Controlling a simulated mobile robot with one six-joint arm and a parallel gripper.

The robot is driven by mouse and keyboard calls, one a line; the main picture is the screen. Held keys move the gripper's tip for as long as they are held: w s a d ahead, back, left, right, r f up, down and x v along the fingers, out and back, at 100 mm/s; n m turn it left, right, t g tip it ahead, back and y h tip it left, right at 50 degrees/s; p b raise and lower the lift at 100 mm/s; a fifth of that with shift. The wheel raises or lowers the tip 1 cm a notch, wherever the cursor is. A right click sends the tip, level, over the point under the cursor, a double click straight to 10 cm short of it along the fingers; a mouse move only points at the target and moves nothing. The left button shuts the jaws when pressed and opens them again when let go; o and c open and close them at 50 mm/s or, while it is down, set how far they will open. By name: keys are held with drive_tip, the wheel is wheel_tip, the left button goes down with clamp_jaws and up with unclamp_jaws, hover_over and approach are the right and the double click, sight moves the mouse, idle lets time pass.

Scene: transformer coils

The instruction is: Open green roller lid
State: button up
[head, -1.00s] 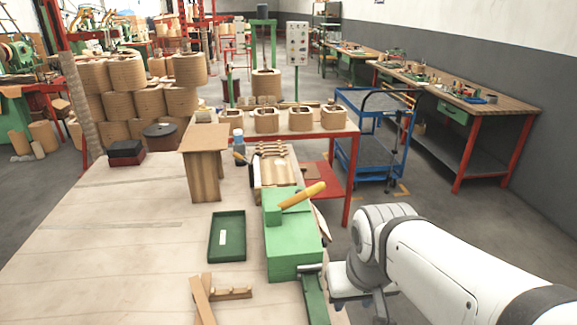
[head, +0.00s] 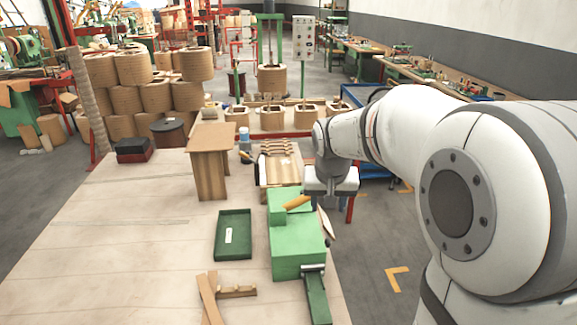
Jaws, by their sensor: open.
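The green roller box (head: 297,254) stands at the right edge of the wooden table. Its raised green lid part (head: 291,197) is at the far end, with a yellow-orange handle (head: 297,202) on top. My gripper (head: 330,205) is just above and to the right of the handle, pointing down. Its fingers are partly hidden and small, and nothing shows held between them. I cannot tell whether it touches the handle.
A green tray (head: 233,235) lies left of the box. A wooden stand (head: 211,165) is behind it on the wooden table (head: 130,250). Wooden strips (head: 236,291) lie in front. A table with coils (head: 272,118) stands behind. The left tabletop is clear.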

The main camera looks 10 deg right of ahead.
drive_tip(key=w+f+m+p, duration=0.1)
drive_tip(key=w+f+p, duration=0.1)
drive_tip(key=w, duration=1.1)
drive_tip(key=m+t+h+p, duration=0.1)
drive_tip(key=p, duration=0.2)
hover_over(290, 196)
drive_tip(key=s+d, duration=0.3)
drive_tip(key=s, duration=0.2)
wheel_tip(290, 196, down, 8)
drive_tip(key=p+x, duration=0.1)
drive_tip(key=x, duration=0.6)
drive_tip(key=shift+w+d+f, duration=0.1)
drive_tip(key=shift+w+d, duration=0.05)
drive_tip(key=shift+w, duration=0.05)
clamp_jaws()
